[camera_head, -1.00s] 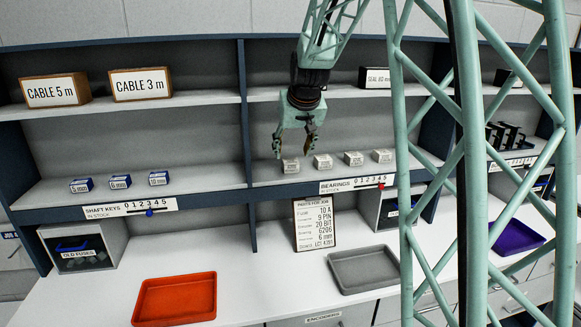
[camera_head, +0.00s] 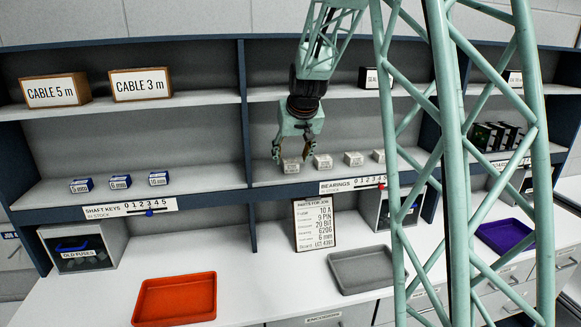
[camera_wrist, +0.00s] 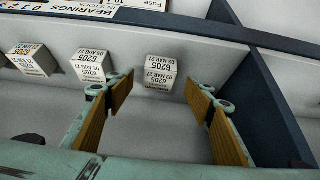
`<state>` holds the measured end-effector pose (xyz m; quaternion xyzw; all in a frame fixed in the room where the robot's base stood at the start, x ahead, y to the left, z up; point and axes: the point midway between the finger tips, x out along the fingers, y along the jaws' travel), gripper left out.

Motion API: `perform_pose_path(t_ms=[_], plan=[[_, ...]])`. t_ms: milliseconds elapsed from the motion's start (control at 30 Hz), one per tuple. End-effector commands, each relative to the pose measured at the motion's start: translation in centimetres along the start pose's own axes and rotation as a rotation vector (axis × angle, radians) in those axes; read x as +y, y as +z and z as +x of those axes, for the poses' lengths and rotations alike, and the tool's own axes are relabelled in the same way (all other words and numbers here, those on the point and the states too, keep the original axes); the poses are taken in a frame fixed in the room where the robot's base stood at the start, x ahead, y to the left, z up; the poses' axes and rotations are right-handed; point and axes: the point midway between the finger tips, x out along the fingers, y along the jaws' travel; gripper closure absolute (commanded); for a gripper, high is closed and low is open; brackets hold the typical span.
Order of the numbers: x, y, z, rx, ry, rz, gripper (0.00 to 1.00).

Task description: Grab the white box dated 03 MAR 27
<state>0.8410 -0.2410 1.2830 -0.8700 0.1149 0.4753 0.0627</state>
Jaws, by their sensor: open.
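The white box dated 03 MAR 27 (camera_wrist: 160,73) sits on the shelf, marked 6205, its print upside down in the wrist view. It is the leftmost of the row of small white boxes in the head view (camera_head: 290,166). My gripper (camera_head: 291,155) is open and empty, just above and in front of this box. In the wrist view the gripper's fingers (camera_wrist: 161,88) stand on either side of the box, with gaps to both. I cannot tell how far the tips reach past its front.
A similar white box (camera_wrist: 90,66) stands close to the left finger in the wrist view, with another (camera_wrist: 32,58) farther left. A dark blue divider (camera_wrist: 262,95) is close on the right. An orange tray (camera_head: 175,299) and a grey tray (camera_head: 364,269) lie on the counter below.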

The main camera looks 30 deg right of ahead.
Motion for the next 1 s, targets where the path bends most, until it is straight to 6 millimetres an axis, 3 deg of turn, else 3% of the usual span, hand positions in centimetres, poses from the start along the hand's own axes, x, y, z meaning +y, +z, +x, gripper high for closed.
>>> perform_pose_path(t_ms=[433, 1000], plan=[[0.2, 0.2, 3.8, -0.001, 0.0, 0.0, 0.51], [0.2, 0.1, 4.3, 0.0, 0.0, 0.0, 0.51]])
